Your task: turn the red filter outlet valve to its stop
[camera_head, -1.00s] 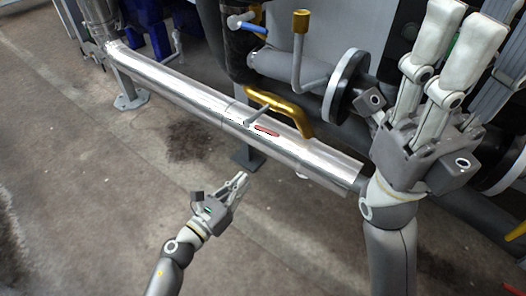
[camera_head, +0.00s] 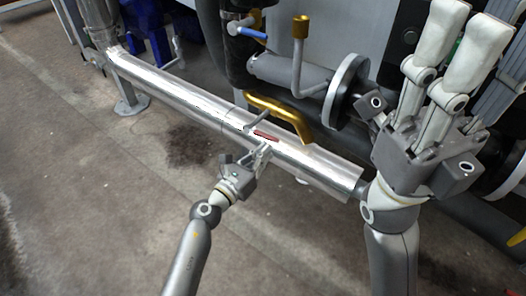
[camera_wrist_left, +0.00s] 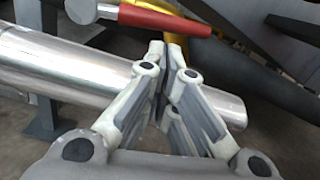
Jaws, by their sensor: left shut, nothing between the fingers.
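The red valve handle (camera_head: 266,136) lies over the shiny metal pipe, near its yellow bent bar. In the left wrist view the red handle (camera_wrist_left: 165,18) runs across the top, with a grey stem at its left end. My left gripper (camera_head: 262,151) is shut and empty, its fingertips just on the near side of the handle. In the left wrist view the closed fingertips (camera_wrist_left: 168,45) are just below the handle; I cannot tell whether they touch it. My right gripper (camera_head: 466,22) is large at the upper right, its fingers apart, with nothing visible between them.
The shiny pipe (camera_head: 190,92) runs diagonally below the handle. The yellow bent bar (camera_head: 285,108) stands close behind it. A blue-handled valve (camera_head: 250,33) and a grey flange (camera_head: 345,90) are further back. The concrete floor at lower left is clear.

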